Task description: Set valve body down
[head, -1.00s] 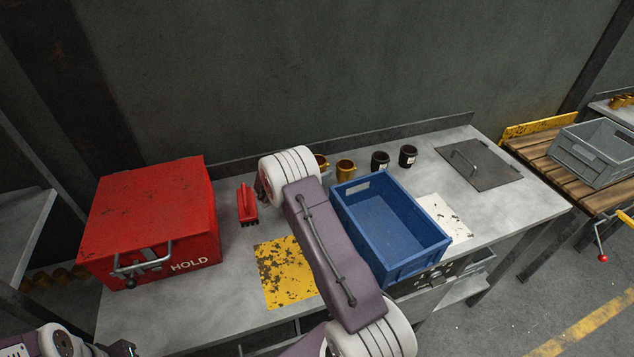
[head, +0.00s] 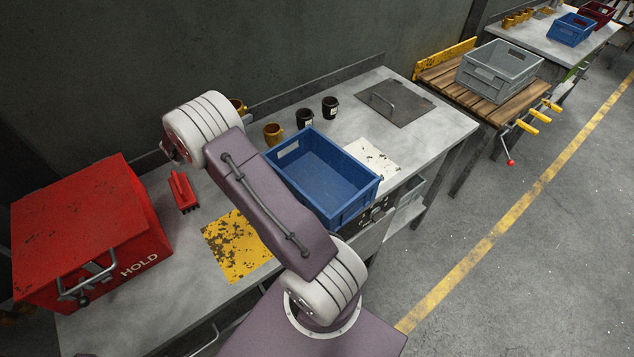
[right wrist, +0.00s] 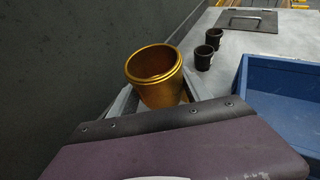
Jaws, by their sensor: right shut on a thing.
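The valve body, a gold ribbed-rim cup shape (right wrist: 155,75), sits between the fingers of my right gripper (right wrist: 153,92), which is shut on it in the right wrist view. In the head view a small part of the gold valve body (head: 238,105) shows behind my right arm, apparently above the bench; its underside is hidden. The bench (head: 130,300) carries a yellow worn patch (head: 236,246) and a white worn patch (head: 372,155). My left gripper is not in view.
A blue crate (head: 345,205) stands beside the arm. A second gold cup (head: 272,134) and two dark cups (head: 304,118) stand behind it. A red HOLD box (head: 85,225) and a red brush-like tool (head: 183,191) are at left. A dark hatch plate (head: 395,103) lies at right.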

